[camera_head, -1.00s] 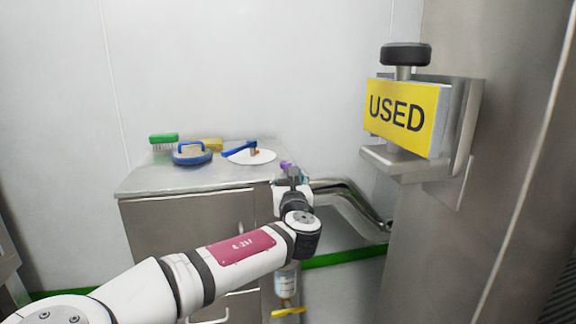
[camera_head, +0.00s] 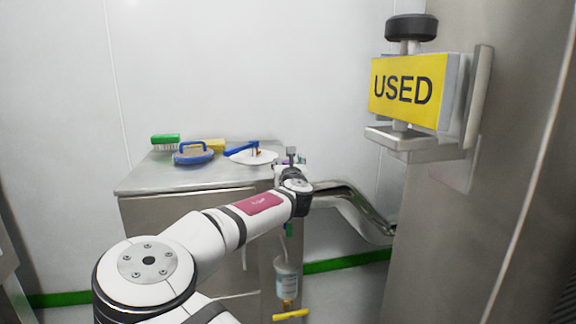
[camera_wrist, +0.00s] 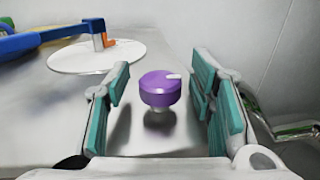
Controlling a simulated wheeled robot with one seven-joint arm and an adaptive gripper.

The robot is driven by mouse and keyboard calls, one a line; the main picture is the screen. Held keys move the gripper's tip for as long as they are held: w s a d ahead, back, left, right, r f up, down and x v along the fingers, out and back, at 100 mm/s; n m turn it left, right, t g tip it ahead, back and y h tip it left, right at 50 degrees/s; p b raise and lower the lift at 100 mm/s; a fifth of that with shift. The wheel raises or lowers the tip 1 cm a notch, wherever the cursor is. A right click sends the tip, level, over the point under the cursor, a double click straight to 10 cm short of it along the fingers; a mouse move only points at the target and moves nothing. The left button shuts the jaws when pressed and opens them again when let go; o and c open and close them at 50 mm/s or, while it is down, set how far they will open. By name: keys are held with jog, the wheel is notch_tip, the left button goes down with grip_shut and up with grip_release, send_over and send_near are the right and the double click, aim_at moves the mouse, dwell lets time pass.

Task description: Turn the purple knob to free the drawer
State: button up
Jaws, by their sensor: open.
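The purple knob (camera_wrist: 160,88) stands on a short stem on the steel cabinet top in the wrist view, with a pale pointer mark on its upper right. My gripper (camera_wrist: 162,100) is open, its two teal-padded fingers to the left and right of the knob with gaps on both sides; whether the knob is fully between the tips I cannot tell. In the head view the steel cabinet (camera_head: 150,178) stands at the back, and my gripper (camera_head: 290,165) is at its right edge, where my arm largely hides the knob. Drawer fronts below are partly covered by my arm.
A green brush (camera_head: 165,139), a blue-handled scrubber (camera_head: 193,154), a yellow block (camera_head: 210,144) and a white disc (camera_head: 253,156) with a blue tool (camera_head: 241,148) lie on the cabinet top. A bent steel pipe (camera_head: 350,205) is to the right. A yellow USED sign (camera_head: 408,90) hangs further right.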

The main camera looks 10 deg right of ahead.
grip_shut()
jog(key=c, duration=1.2)
grip_release()
